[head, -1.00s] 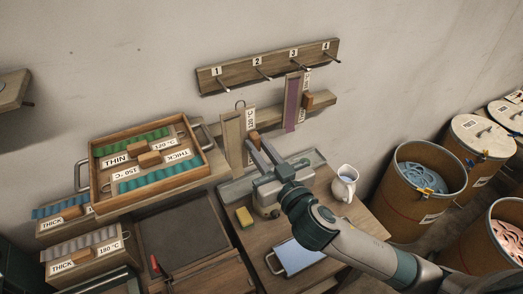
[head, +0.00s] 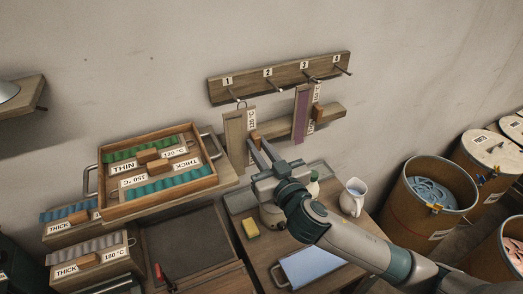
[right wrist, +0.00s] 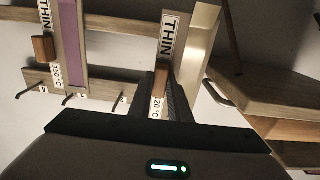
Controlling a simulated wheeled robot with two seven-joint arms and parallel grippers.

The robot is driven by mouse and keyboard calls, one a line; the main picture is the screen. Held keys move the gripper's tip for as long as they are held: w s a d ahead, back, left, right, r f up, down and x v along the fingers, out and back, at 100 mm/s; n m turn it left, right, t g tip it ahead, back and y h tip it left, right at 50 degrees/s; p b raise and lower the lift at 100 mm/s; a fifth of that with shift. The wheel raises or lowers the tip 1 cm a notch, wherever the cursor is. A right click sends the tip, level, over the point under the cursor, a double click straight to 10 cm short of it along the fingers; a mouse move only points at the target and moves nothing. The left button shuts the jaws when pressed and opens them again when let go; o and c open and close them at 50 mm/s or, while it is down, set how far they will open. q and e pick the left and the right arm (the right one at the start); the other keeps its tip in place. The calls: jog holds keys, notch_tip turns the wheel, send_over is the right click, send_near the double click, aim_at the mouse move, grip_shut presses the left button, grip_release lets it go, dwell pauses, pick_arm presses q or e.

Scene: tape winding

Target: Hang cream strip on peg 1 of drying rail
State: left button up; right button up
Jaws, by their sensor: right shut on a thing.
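The cream strip (head: 235,132) lies on an upright wooden board with a 120 °C label, a wooden grip block (head: 254,138) and a wire loop on top. My right gripper (head: 256,147) is shut on the board's block from below right. In the right wrist view, the THIN label and the cream strip (right wrist: 198,45) show beyond my fingers (right wrist: 163,95). Peg 1 (head: 236,96) of the drying rail (head: 287,76) is close to the loop (head: 241,104). I cannot tell whether the loop is over the peg. My left gripper is not in view.
A purple strip board (head: 300,115) hangs below peg 3. A second wooden bar (head: 333,111) runs behind the boards. A tray of strips (head: 192,197) stands at left. A white jug (head: 353,196) and a yellow sponge (head: 250,229) are on the bench below.

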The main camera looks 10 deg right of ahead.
jog(key=shift+w+a, duration=0.15)
jog(key=shift+w, duration=0.6)
jog(key=shift+w+a, duration=0.1)
jog(key=shift+w, duration=0.65)
jog(key=shift+w+a+f+b, duration=0.15)
jog(key=shift+w+f+b, duration=0.15)
jog(key=shift+w, duration=0.25)
jog(key=shift+w+a+f+b, duration=0.15)
jog(key=shift+w+b, duration=0.2)
jog(key=shift+w, duration=0.2)
jog(key=o, duration=1)
jog(key=shift+s+d, duration=0.1)
jog(key=shift+s, duration=0.05)
